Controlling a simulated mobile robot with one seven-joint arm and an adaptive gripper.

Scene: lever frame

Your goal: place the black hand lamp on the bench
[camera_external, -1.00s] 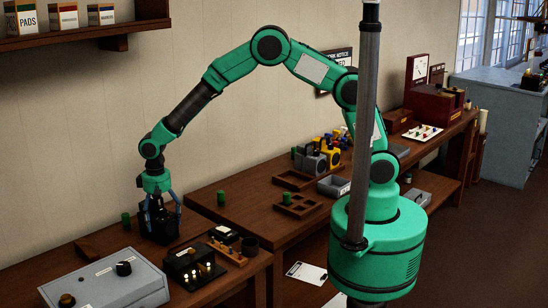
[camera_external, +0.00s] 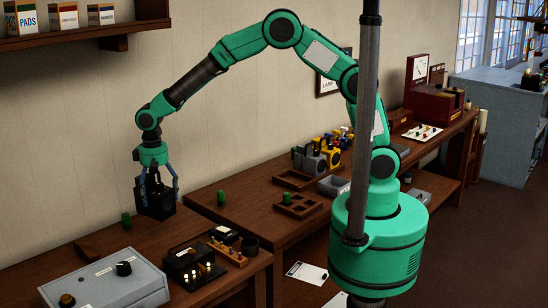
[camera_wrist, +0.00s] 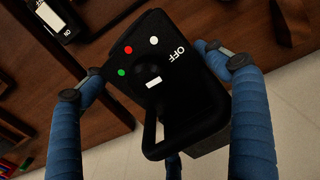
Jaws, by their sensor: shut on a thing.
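The black hand lamp (camera_external: 157,207) is a boxy black body. In the wrist view the lamp (camera_wrist: 185,100) shows a loop handle, red, green and white dots and the word OFF. My gripper (camera_external: 156,186) is shut on it, with blue fingers on both sides; in the wrist view the gripper (camera_wrist: 150,78) has a fingertip against each side of the lamp. The lamp is above the back of the left wooden bench (camera_external: 128,237), near the wall; its underside is hidden. A second wooden bench (camera_external: 240,212) runs off to the right.
A green cylinder (camera_external: 126,221) stands left of the lamp. A grey control box (camera_external: 105,283), a black box with lit bulbs (camera_external: 190,266) and a dark cup (camera_external: 250,246) stand in front. Another green cylinder (camera_external: 221,198) stands to the right.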

